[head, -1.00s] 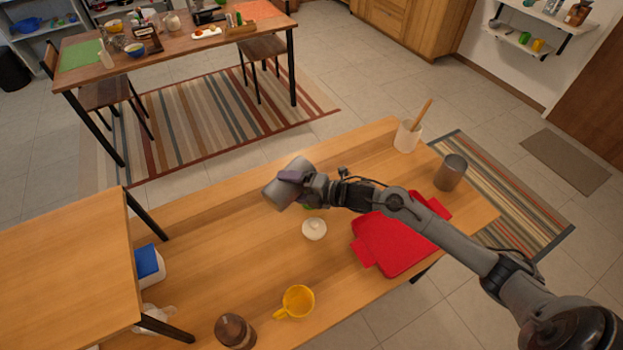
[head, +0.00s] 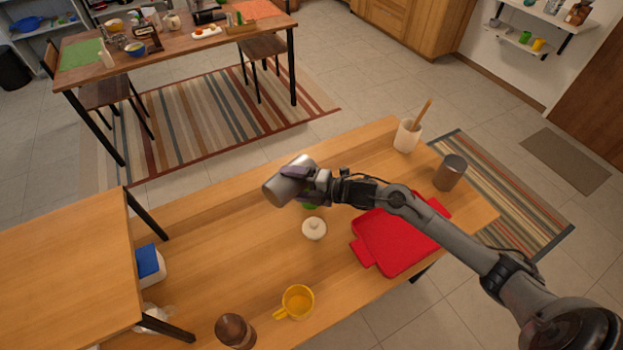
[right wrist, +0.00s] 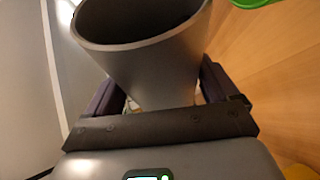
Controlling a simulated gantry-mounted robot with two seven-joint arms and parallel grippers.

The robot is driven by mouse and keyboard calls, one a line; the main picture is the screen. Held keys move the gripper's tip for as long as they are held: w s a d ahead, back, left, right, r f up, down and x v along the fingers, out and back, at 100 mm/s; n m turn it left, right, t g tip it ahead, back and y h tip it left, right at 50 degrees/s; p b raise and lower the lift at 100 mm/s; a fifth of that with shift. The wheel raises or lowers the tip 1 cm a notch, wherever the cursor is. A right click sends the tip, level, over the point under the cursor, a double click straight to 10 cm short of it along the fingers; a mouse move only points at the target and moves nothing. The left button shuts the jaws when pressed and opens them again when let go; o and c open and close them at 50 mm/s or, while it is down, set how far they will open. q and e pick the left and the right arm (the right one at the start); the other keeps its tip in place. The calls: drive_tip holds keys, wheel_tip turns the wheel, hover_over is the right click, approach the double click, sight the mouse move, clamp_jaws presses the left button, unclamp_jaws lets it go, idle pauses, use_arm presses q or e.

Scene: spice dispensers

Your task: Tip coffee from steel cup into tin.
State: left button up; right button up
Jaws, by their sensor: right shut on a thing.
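My right gripper (head: 305,187) is shut on a grey steel cup (head: 283,187), held above the middle of the wooden table. The cup is tilted well over in the head view, with one end toward the lower left. In the right wrist view, the cup (right wrist: 160,72) sits between the fingers, with its wide mouth at the top and a dark inside. I cannot make out any coffee in it. A dark grey cylindrical container (head: 450,173) stands upright at the table's right end, apart from my gripper. It may be the tin. My left gripper is not in view.
A red tray (head: 395,240) lies under my right forearm. A white lidded pot (head: 314,228) and a partly hidden green thing (head: 312,206) are below the cup. A yellow mug (head: 297,301), brown jar (head: 235,331) and white utensil holder (head: 406,136) stand around the table.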

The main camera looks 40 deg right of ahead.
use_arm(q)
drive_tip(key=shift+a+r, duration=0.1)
use_arm(e)
drive_tip(key=shift+r, duration=0.2)
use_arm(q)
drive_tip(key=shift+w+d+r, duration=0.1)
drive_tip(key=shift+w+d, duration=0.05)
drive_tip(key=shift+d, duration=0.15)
use_arm(e)
drive_tip(key=shift+w+d+r+m+y, duration=0.1)
drive_tip(key=shift+d+r+m+y, duration=0.25)
drive_tip(key=shift+m, duration=0.25)
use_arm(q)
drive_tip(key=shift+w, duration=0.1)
use_arm(e)
drive_tip(key=shift+d+r+m+t, duration=0.25)
drive_tip(key=shift+r+m+t, duration=0.05)
drive_tip(key=shift+m, duration=0.2)
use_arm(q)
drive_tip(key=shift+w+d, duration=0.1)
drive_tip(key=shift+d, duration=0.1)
use_arm(e)
drive_tip(key=shift+d+r+y, duration=0.15)
drive_tip(key=shift+d+y, duration=0.05)
drive_tip(key=shift+y, duration=0.05)
